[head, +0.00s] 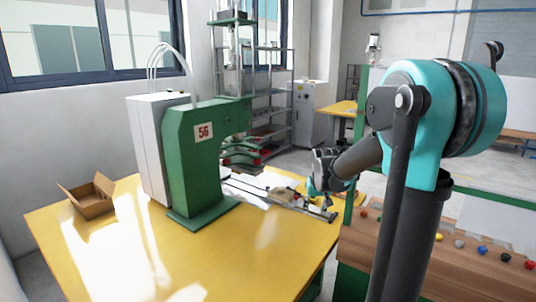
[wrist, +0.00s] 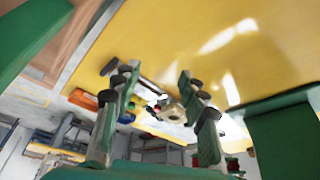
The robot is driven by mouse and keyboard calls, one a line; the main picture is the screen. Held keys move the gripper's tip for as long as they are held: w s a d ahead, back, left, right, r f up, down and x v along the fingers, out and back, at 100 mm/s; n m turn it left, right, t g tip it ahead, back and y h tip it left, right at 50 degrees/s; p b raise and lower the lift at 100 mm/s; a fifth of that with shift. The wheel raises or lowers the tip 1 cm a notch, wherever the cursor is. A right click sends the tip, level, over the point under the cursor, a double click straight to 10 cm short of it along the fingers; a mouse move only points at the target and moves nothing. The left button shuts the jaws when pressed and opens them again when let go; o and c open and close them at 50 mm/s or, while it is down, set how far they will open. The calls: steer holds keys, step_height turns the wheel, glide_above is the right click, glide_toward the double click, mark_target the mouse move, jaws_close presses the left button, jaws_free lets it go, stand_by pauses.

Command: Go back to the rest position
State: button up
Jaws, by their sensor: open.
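My gripper (wrist: 158,82) shows in the wrist view with its two green-and-black fingers spread apart and nothing between them. In the head view my arm reaches from the right toward the yellow table, and its end (head: 318,184) is over the table's right side, near the metal rail fixture (head: 285,198). The fingers are too small there to make out. The yellow table (wrist: 150,38) fills much of the upper wrist view, which looks turned over.
A green machine marked 56 (head: 205,140) stands on the yellow table (head: 110,255), left of my gripper. An open cardboard box (head: 92,203) sits at the left. A wooden panel with coloured buttons (head: 400,240) is at the right. Shelves (head: 270,95) stand behind. The table's front is clear.

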steer(key=s+f, duration=0.3)
steer(key=s, duration=0.5)
steer(key=s+d+f, duration=0.1)
steer(key=s+f, duration=0.2)
steer(key=s, duration=0.6)
steer(key=s+f, duration=0.3)
steer(key=s, duration=0.6)
steer(key=shift+d+f, duration=0.25)
